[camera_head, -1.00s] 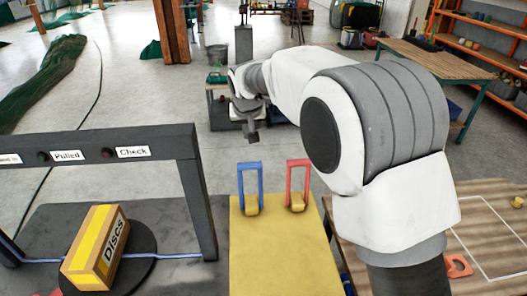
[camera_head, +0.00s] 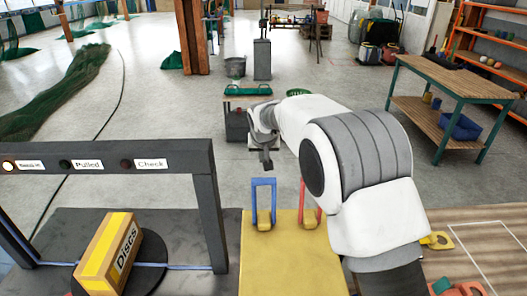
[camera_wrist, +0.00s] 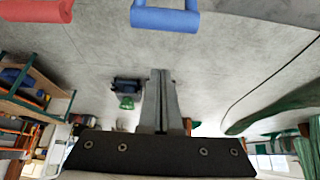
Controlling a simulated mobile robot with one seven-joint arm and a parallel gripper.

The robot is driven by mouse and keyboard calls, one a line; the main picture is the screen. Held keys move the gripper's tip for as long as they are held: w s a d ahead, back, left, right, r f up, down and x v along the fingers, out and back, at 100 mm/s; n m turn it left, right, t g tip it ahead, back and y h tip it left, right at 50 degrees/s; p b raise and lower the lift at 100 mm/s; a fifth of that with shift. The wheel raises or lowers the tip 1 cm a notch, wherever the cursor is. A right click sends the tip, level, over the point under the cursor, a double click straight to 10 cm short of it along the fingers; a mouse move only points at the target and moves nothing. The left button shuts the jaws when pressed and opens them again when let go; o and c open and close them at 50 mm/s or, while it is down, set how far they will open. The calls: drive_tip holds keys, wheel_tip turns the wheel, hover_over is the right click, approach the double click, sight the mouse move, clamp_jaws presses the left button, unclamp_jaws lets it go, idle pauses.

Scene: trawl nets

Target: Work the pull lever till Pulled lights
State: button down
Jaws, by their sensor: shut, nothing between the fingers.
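A blue lever handle (camera_head: 263,200) and a red lever handle (camera_head: 307,205) stand upright on a yellow board (camera_head: 285,262). The red one is partly hidden by my arm. The Pulled lamp (camera_head: 65,164) on the dark frame is unlit. My gripper (camera_head: 267,163) is shut and empty, in the air above and beyond the handles in the head view. In the wrist view my gripper's fingers (camera_wrist: 160,77) are together, with the blue handle (camera_wrist: 166,18) at the top edge and the red handle (camera_wrist: 38,10) at top left, both apart from the fingers.
A wooden table (camera_head: 440,78) stands at right; the floor between is clear.

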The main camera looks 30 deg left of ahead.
drive_tip(key=shift+s+d+f+p, duration=0.2)
drive_tip(key=shift+s+f, duration=0.1)
drive_tip(key=shift+f, duration=0.35)
drive_tip(key=shift+s+d+f+p, duration=0.15)
drive_tip(key=shift+s+f, duration=0.15)
drive_tip(key=shift+f, duration=0.35)
drive_tip(key=shift+s+d+f+p, duration=0.1)
drive_tip(key=shift+s+d+f, duration=0.15)
drive_tip(key=shift+f, duration=0.4)
drive_tip(key=shift+s+f+b, duration=0.1)
drive_tip(key=shift+s+b, duration=0.05)
drive_tip(key=shift+b, duration=0.4)
drive_tip(key=shift+s+b, duration=0.15)
drive_tip(key=shift+b, duration=0.2)
drive_tip(key=shift+s+d+t, duration=0.15)
drive_tip(key=shift+s+t, duration=0.05)
drive_tip(key=shift+t, duration=0.1)
drive_tip(key=shift+b, duration=0.4)
